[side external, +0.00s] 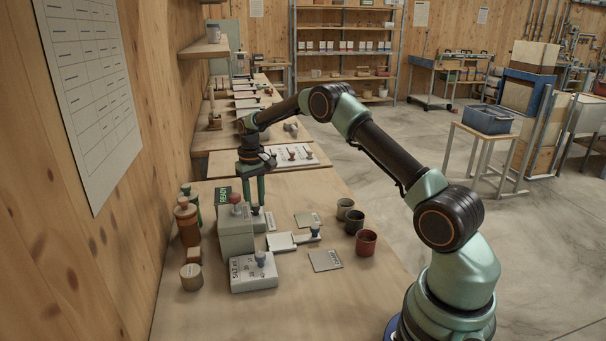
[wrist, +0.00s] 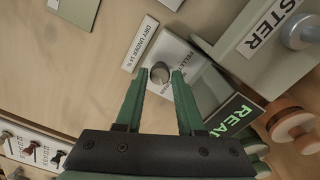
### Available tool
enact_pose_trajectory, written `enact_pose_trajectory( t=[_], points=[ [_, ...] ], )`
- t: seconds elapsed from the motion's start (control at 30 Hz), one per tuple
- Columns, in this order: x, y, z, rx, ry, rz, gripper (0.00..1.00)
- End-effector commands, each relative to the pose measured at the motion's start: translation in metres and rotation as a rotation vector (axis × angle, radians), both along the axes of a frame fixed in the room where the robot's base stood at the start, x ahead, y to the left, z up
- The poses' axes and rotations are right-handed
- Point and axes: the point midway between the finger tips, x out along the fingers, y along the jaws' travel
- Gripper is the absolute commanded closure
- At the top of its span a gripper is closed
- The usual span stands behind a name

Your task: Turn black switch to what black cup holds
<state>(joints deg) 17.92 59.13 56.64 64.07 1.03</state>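A dark grey-black round knob (wrist: 159,75), seemingly the black switch, sits on a pale panel (wrist: 185,62) lettered "PELLETS" in the wrist view; other lettering is unclear. My gripper (wrist: 160,72) is open, with its green fingertips on either side of the knob. I cannot tell whether they touch it. In the side view my gripper (side external: 256,205) points down behind a grey box, and the knob there is largely hidden. Two dark cups (side external: 345,209) (side external: 354,222) stand on the right of the table; I cannot tell which is the black one. Their contents are not readable.
The grey box (side external: 237,235) with a red knob stands close to my gripper.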

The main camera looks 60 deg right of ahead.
Motion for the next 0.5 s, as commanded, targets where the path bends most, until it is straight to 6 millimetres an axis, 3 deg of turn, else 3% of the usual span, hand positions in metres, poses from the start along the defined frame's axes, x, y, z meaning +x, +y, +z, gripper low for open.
enact_pose_trajectory(
  t=[0.37, 0.5],
  points=[
    [0.000, 0.000, 0.000, 0.000, 0.001, 0.001, 0.39],
    [0.000, 0.000, 0.011, 0.000, -0.001, 0.001, 0.39]
  ],
)
